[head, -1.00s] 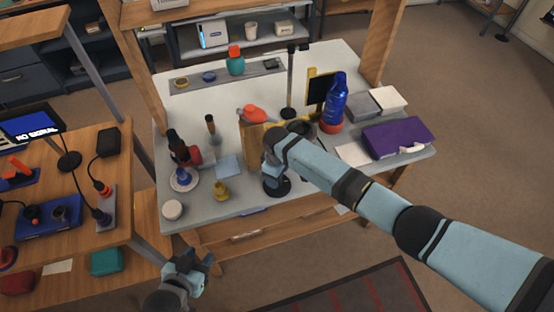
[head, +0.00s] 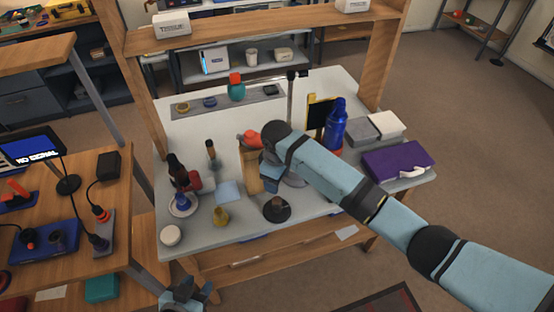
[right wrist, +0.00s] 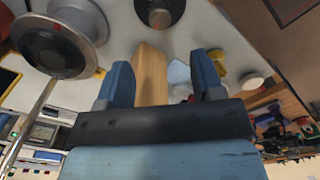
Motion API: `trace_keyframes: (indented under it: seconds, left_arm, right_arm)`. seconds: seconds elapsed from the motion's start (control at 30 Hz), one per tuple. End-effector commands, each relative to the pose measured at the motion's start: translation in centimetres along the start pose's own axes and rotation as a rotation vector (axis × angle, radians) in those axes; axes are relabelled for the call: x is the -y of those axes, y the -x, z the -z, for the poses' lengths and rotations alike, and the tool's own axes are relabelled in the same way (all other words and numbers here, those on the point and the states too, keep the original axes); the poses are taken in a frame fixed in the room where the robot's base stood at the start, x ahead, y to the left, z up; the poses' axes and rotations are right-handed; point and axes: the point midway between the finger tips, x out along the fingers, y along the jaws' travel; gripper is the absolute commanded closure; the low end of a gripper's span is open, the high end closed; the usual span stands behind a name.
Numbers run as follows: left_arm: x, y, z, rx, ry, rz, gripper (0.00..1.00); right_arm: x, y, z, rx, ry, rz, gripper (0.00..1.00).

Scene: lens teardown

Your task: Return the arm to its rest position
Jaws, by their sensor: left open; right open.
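My right arm reaches in from the right in the head view, with its gripper (head: 268,178) over the middle of the workbench (head: 320,203). In the right wrist view the two blue fingers of the right gripper (right wrist: 162,80) stand apart. A wooden block (right wrist: 150,72) shows between and beyond them; I cannot tell how far, but nothing is clamped. A black round piece with a brownish top (head: 277,208) sits on the bench in front of the gripper, apart from it. My left gripper (head: 188,294) is open and empty at the bottom edge, before the bench.
A blue bottle (head: 336,128) and a purple case (head: 398,160) stand to the right. A upright pole stand (head: 291,98) rises behind the gripper.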

Motion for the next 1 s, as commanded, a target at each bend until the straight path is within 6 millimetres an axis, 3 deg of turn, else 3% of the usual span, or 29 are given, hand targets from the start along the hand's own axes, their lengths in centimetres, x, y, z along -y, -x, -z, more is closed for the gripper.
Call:
trace_keyframes:
  seconds: [0.27,0.57,0.77,1.0]
  left_arm:
    - [0.0,0.0,0.1,-0.001,-0.001,0.0,0.57]
    - [0.1,0.1,0.3,-0.003,-0.002,0.002,0.57]
    - [0.2,0.2,0.5,-0.003,-0.002,0.004,0.57]
    - [0.3,0.3,0.5,-0.002,-0.003,0.005,0.57]
  right_arm:
    - [0.5,-0.7,-0.1,-0.02,-0.008,0.006,0.39]
    - [6.3,-6.8,-2.5,-0.336,-0.185,0.042,0.39]
    - [9.3,-9.6,-7.0,-0.561,-0.383,0.003,0.39]
    - [11.9,-10.7,-15.9,-0.764,-0.61,-0.127,0.39]
